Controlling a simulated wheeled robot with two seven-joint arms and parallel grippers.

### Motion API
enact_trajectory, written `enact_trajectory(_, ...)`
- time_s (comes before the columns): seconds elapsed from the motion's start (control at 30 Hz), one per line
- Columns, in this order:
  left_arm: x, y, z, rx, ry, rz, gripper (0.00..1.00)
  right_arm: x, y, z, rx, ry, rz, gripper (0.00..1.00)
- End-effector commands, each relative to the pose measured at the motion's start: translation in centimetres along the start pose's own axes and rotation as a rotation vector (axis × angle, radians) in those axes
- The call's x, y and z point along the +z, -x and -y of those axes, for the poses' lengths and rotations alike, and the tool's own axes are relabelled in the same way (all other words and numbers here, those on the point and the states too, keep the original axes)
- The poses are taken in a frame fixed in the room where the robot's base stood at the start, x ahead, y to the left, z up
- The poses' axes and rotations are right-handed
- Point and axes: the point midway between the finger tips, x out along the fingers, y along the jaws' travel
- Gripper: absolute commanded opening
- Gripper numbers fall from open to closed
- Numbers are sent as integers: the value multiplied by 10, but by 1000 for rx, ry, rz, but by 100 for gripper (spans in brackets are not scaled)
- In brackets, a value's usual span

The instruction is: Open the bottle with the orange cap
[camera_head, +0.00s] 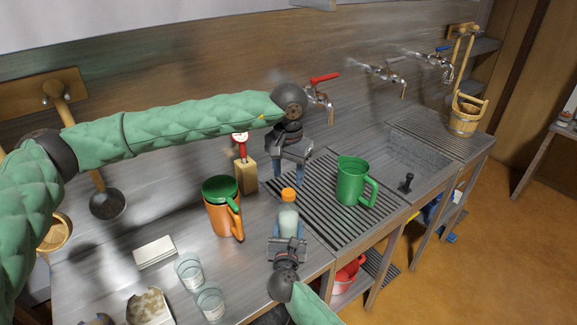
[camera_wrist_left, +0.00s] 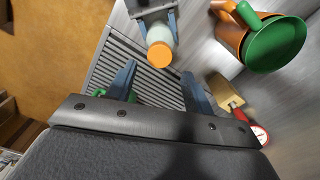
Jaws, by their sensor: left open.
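The bottle (camera_head: 288,222) is pale and translucent, with an orange cap (camera_head: 288,194). My right gripper (camera_head: 288,240) is shut on the bottle's body from the front, with a finger on each side. My left gripper (camera_head: 289,180) is open and empty, above and behind the cap, fingers pointing down. In the left wrist view, the open left fingers (camera_wrist_left: 158,82) are apart from the orange cap (camera_wrist_left: 160,56), which lies beyond their tips. The bottle's base is hidden.
An orange jug with a green lid (camera_head: 224,208) and a wooden block with a red-and-white item (camera_head: 244,176) stand left of the bottle. A green mug (camera_head: 352,182) stands right. Two glasses (camera_head: 190,273) stand front left. A red-handled tap (camera_head: 322,90) is behind.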

Motion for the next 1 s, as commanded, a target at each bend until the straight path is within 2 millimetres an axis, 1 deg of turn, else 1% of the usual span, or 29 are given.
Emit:
enact_trajectory(0.03, 1, -8, 0, 1, 0, 3, 52, 0, 0, 0, 0, 0, 0, 0)
enact_trajectory(0.2, 0, -32, 0, 0, 1, 2, 52, 0, 0, 0, 0, 0, 0, 0)
enact_trajectory(0.3, 0, -45, 0, 2, 1, 2, 52, 0, 0, 0, 0, 0, 0, 0)
enact_trajectory(0.4, 0, -54, 0, 1, 1, 1, 52, 0, 0, 0, 0, 0, 0, 0)
enact_trajectory(0.5, 0, -57, 0, 0, 1, 0, 52, 0, 0, 0, 0, 0, 0, 0)
enact_trajectory(0.73, 0, -58, 0, 0, 1, 0, 52, 0, 0, 0, 0, 0, 0, 0)
enact_trajectory(0.87, 0, -58, 0, 0, 1, 0, 26, 0, 0, 0, 0, 0, 0, 0)
enact_trajectory(0.9, 0, -58, 0, 0, 1, 0, 18, 0, 0, 0, 0, 0, 0, 0)
enact_trajectory(0.97, 0, -58, 0, 0, 1, 0, 7, 0, 0, 0, 0, 0, 0, 0)
enact_trajectory(1.0, 0, -58, 0, 0, 1, 0, 6, 0, 0, 0, 0, 0, 0, 0)
